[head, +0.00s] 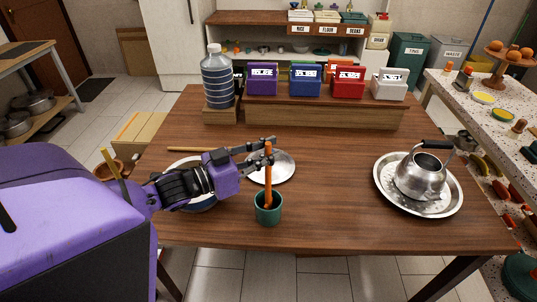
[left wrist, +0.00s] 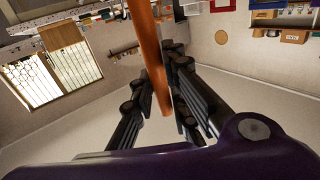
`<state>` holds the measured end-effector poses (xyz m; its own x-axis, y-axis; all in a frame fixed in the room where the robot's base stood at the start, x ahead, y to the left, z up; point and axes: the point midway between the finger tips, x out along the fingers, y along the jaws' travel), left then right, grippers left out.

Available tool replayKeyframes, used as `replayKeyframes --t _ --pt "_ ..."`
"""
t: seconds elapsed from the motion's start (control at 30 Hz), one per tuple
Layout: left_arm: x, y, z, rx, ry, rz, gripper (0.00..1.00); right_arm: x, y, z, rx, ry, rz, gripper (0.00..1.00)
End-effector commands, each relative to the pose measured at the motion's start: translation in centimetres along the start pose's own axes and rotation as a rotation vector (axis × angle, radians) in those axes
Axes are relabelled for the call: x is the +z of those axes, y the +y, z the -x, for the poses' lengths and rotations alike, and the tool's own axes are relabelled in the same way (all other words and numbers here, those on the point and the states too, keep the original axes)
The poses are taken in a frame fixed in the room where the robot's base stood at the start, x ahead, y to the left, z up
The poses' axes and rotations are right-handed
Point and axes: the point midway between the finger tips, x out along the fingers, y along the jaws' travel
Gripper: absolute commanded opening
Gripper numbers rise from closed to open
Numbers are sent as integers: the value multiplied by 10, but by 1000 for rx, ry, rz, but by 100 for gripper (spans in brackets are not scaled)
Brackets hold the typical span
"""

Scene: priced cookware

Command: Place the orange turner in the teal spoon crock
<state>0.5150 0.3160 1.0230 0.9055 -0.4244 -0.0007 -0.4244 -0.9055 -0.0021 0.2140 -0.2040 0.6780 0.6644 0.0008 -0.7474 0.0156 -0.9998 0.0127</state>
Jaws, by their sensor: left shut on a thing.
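The orange turner (head: 268,180) stands nearly upright in the head view. My left gripper (head: 267,157) is shut on its upper part. It also crosses between the fingers in the left wrist view (left wrist: 152,55). The teal spoon crock (head: 268,213) stands on the table directly below the gripper. The turner's lower end overlaps the crock's mouth and appears to reach into it; how deep I cannot tell. My right gripper is not in view.
A metal plate (head: 283,167) lies behind the crock, and a bowl (head: 204,202) is partly hidden under my left arm. A kettle (head: 420,178) sits on a round tray (head: 452,205) at right. The wooden table (head: 330,218) is clear between crock and tray.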

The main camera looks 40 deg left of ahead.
Motion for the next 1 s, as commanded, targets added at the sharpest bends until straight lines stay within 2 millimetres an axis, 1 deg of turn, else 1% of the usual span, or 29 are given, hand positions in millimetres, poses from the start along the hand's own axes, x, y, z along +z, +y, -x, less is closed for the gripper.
replayKeyframes --t 0.17,0.2,0.33,0.6,0.7,0.77,0.87,1.0 --pt "3 0 0 0 -1 1 0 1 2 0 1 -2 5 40" --pt "3 0 0 0 -1 0 16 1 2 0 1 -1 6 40" --pt "3 0 0 0 0 0 33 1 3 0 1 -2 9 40" --pt "2 0 0 0 0 1 33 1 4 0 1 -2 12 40" --pt "-2 0 0 0 1 0 33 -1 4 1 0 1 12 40" --pt "1 0 6 -1 -3 2 33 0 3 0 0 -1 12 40" --pt "2 0 21 -1 -4 2 33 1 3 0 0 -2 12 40" --pt "3 0 50 -2 -7 3 33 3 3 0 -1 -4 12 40"
